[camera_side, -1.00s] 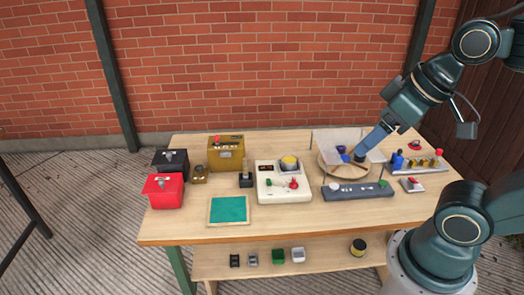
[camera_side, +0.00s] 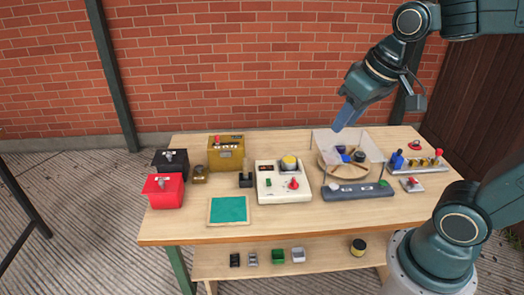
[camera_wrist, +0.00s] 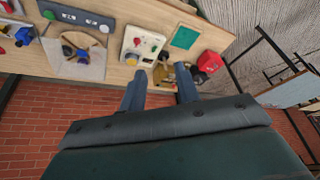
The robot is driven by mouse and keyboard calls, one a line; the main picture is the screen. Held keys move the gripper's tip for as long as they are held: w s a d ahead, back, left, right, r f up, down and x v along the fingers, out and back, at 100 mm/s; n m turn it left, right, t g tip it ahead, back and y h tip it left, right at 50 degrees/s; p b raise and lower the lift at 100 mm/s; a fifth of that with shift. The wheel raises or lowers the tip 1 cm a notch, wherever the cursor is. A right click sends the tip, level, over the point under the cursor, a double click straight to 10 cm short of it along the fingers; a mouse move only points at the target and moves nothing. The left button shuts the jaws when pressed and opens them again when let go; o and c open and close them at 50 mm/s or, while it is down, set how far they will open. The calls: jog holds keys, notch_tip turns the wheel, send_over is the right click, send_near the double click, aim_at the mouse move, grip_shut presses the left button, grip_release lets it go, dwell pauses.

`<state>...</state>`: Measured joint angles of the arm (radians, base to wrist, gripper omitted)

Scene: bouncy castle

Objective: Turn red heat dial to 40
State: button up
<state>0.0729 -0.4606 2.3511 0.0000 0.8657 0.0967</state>
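A white control box (camera_side: 285,196) stands in the middle of the table with a red knob (camera_side: 294,183), a yellow dome and a small display. The box also shows in the wrist view (camera_wrist: 132,54). A red box (camera_side: 162,196) with a grey knob on top stands at the left; it also shows in the wrist view (camera_wrist: 209,61). I cannot read any dial marking. My gripper (camera_side: 341,124) hangs in the air above the back of the table, up and right of the white box. Its two fingers are apart and empty in the wrist view (camera_wrist: 160,82).
A clear-walled bin with a round wooden plate (camera_side: 348,172) stands below my gripper. A grey bar (camera_side: 358,191) lies before it. A brass box (camera_side: 226,160), black box (camera_side: 168,168) and green mat (camera_side: 229,209) stand left. A switch panel (camera_side: 420,166) is at right.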

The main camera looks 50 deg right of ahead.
jog(key=w+d+f+m+g, duration=0.1)
jog(key=w+d+f+m, duration=0.15)
jog(key=w, duration=0.35)
jog(key=w+d+f+m+g, duration=0.1)
jog(key=w+d+f, duration=0.25)
jog(key=w, duration=0.25)
jog(key=m+g, duration=0.2)
jog(key=m, duration=0.2)
send_over(294, 180)
notch_tip(294, 180, down, 15)
jog(key=shift+d+n, duration=0.1)
jog(key=shift+n, duration=0.15)
jog(key=shift+f, duration=6.8)
grip_shut()
